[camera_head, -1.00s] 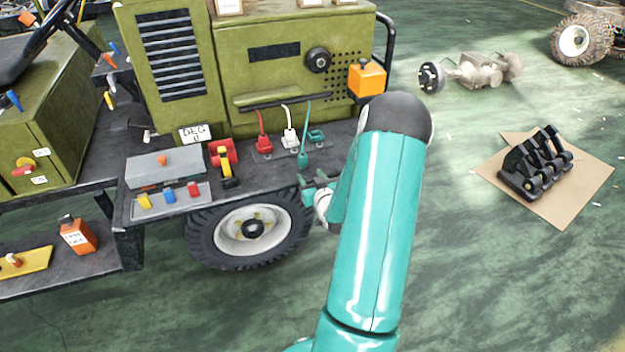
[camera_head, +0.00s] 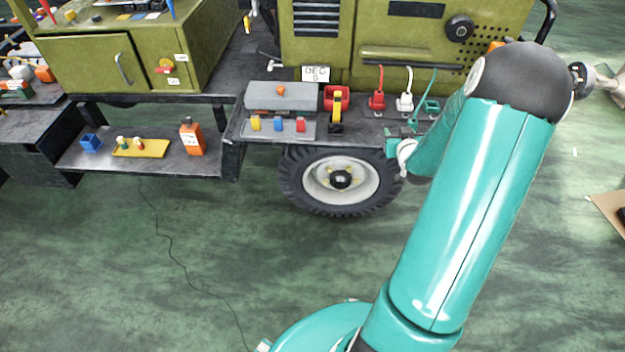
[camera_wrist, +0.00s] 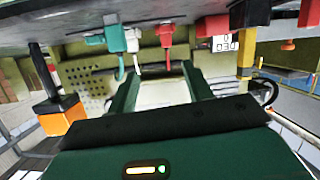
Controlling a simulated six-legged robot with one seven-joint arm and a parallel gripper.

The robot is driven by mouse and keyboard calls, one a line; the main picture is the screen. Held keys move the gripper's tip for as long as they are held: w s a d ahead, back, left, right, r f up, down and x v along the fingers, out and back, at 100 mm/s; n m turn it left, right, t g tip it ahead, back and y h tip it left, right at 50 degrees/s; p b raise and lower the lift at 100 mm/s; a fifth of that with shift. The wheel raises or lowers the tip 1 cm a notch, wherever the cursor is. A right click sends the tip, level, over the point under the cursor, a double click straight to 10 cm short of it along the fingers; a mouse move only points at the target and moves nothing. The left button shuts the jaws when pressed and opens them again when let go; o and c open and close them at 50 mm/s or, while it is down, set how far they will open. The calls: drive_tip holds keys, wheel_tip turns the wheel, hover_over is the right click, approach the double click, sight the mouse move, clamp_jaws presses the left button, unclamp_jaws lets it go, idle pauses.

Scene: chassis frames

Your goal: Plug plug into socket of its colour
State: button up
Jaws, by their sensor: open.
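A red plug (camera_head: 377,101) with a red cord and a white plug (camera_head: 404,103) with a white cord stand in a row on the dark deck. To their right is a teal socket piece (camera_head: 433,105) with a teal cord; my arm partly hides this area, and I cannot tell whether the teal plug is seated.
A wheel (camera_head: 338,181) is below the deck. A lower shelf (camera_head: 100,160) holds an orange can (camera_head: 192,137).

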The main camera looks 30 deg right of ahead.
drive_tip(key=w+a+r+n+g+y, duration=0.2)
drive_tip(key=a+r, duration=0.8)
drive_tip(key=a, duration=0.3)
drive_tip(key=s+a+r+g, duration=0.1)
drive_tip(key=s+a+r, duration=0.2)
drive_tip(key=a, duration=0.3)
drive_tip(key=s+a+r+g+y, duration=0.1)
drive_tip(key=s+a+r, duration=0.2)
drive_tip(key=s+a, duration=0.2)
drive_tip(key=s+a+r+n+g+y, duration=0.1)
drive_tip(key=s+a+r, duration=0.2)
drive_tip(key=a, duration=0.4)
drive_tip(key=shift+s+a+r+g, duration=0.15)
drive_tip(key=shift+s+g, duration=0.15)
drive_tip(key=shift+s, duration=0.2)
drive_tip(key=s+a, duration=0.2)
drive_tip(key=s, duration=0.1)
drive_tip(key=s+a+r+g+y, duration=0.1)
drive_tip(key=s+a, duration=0.2)
drive_tip(key=s, duration=0.1)
drive_tip(key=s+a+n+y, duration=0.1)
drive_tip(key=s+a, duration=0.1)
drive_tip(key=s, duration=0.2)
drive_tip(key=shift+a+r+g, duration=0.2)
drive_tip(key=shift+a+g, duration=0.2)
drive_tip(key=shift+c, duration=0.3)
drive_tip(key=shift+w, duration=0.1)
